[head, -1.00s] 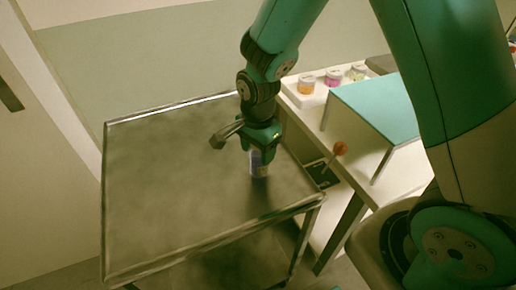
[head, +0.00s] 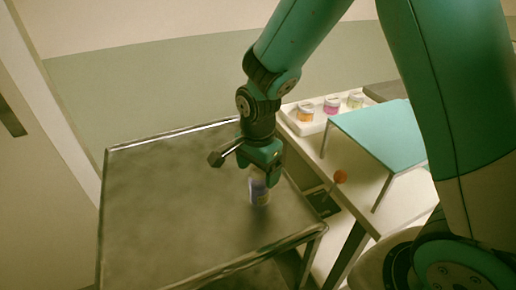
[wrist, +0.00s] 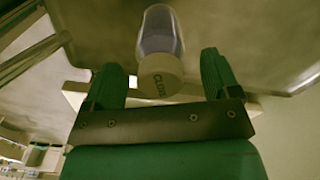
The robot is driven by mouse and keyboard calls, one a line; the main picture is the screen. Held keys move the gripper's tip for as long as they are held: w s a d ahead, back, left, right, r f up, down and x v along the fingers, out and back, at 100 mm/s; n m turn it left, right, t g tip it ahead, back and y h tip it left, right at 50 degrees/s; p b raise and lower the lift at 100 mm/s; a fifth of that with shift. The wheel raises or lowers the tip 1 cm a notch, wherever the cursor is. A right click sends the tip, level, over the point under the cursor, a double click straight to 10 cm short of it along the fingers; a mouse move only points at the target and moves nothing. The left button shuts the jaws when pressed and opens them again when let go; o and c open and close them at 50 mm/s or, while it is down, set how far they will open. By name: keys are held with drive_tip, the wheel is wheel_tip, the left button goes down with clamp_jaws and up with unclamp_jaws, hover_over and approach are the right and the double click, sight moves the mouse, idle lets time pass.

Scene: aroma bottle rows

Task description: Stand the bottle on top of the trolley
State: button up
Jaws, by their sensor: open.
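The bottle (head: 260,191) stands upright on the bare metal top of the trolley (head: 160,215), near its right side. It has a bluish body and a pale cap with dark lettering, only partly readable in the wrist view (wrist: 160,60). My gripper (head: 263,178) is right above the bottle, pointing down, and hides its upper part in the head view. In the wrist view my gripper's two green fingers (wrist: 160,72) are apart, one on each side of the cap, with a visible gap on both sides.
The trolley's left and middle are clear. A wall is behind.

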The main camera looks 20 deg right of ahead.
wheel_tip(320, 180, up, 9)
drive_tip(key=shift+s+f, duration=0.1)
drive_tip(key=s+a+r+n+y, duration=0.2)
drive_tip(key=s+r+n, duration=0.2)
drive_tip(key=s+n, duration=0.5)
drive_tip(key=s+a+r+n+y, duration=0.2)
drive_tip(key=s+r+n, duration=0.2)
drive_tip(key=s+n, duration=0.5)
drive_tip(key=n, duration=0.2)
drive_tip(key=shift+s+a+n, duration=0.25)
drive_tip(key=shift+n, duration=0.15)
drive_tip(key=shift+r, duration=0.25)
drive_tip(key=shift+r+p, duration=0.45)
drive_tip(key=shift+p, duration=0.15)
